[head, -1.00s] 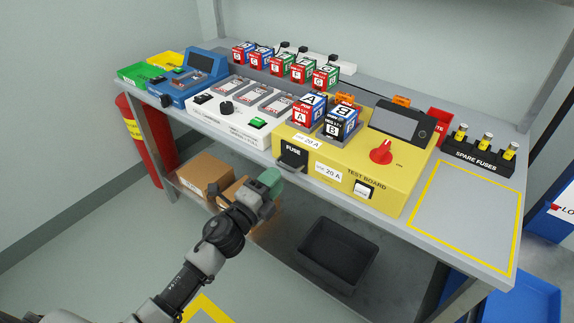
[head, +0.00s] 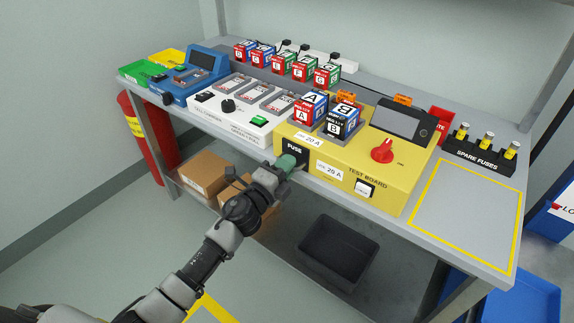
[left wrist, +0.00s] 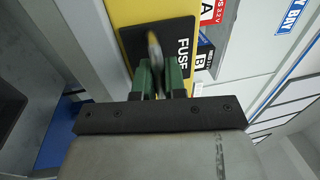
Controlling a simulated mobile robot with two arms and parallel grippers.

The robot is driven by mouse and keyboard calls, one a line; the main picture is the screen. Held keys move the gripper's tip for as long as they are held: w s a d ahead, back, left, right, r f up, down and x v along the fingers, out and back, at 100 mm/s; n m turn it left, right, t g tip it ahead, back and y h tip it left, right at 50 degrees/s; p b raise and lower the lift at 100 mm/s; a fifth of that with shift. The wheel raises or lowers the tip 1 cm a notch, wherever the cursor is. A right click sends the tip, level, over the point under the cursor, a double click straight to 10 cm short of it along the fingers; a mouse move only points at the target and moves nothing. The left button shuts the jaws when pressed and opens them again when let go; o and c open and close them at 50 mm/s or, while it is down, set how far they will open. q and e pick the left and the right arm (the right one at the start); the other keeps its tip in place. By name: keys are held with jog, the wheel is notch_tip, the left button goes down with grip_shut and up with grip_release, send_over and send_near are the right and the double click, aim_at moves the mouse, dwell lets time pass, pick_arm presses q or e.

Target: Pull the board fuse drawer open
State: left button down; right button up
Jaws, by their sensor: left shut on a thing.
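The yellow test board (head: 372,172) stands on the bench. Its black fuse drawer front, marked FUSE (head: 294,149), is on the board's near left side. My left gripper (head: 287,162) is at this drawer front, its green fingers covering the lower part. In the left wrist view the left gripper (left wrist: 162,78) is shut on the drawer's handle (left wrist: 155,50), against the black fuse drawer panel (left wrist: 165,45). The drawer front looks flush with the board. My right gripper is not in view.
A dark bin (head: 337,252) is below the bench.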

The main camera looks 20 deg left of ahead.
pick_arm(q)
jog(key=r+v, duration=0.1)
jog(key=v, duration=0.7)
jog(key=shift+p, duration=0.4)
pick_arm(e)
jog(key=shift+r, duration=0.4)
pick_arm(q)
jog(key=shift+r, duration=0.15)
jog(key=c, duration=1.2)
grip_release()
jog(key=b+v, duration=0.2)
jog(key=v, duration=0.9)
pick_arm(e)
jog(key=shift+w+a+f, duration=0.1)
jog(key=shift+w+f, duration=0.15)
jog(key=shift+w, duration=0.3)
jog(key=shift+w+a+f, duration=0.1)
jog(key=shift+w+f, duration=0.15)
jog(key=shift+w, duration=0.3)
